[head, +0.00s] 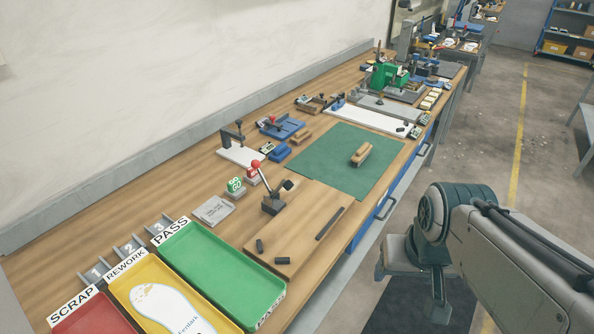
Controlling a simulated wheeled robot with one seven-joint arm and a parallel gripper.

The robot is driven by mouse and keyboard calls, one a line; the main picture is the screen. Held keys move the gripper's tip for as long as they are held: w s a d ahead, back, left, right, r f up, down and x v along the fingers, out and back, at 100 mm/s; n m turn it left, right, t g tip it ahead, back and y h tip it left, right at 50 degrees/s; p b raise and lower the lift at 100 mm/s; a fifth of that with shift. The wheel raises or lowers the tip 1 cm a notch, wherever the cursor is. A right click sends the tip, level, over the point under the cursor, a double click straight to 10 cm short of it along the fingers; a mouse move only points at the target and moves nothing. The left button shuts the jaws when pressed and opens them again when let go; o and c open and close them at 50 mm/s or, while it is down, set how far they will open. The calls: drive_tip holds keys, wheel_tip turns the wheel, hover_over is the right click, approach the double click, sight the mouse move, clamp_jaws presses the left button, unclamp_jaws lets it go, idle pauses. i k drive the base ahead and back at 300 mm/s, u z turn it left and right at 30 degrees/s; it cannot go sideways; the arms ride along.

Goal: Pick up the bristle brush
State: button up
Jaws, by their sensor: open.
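A block-shaped wooden object (361,154), which looks like the bristle brush, lies on the green mat (325,165) on the workbench. My gripper (411,288) hangs pointing down over the floor, right of the bench's front edge. It is open and empty, well apart from the wooden object.
Red, yellow and green trays fill the near end of the bench (205,182); a white insole (172,310) lies in the yellow one. A small lever fixture (272,203) stands on a wooden board near the mat. Blue fixtures and small tools crowd the back. The mat around the object is clear.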

sight(363, 151)
drive_tip(key=z, duration=1.35)
drive_tip(key=i, duration=2.1)
drive_tip(key=u, duration=3.35)
drive_tip(key=i, duration=0.5)
drive_tip(key=z, duration=0.1)
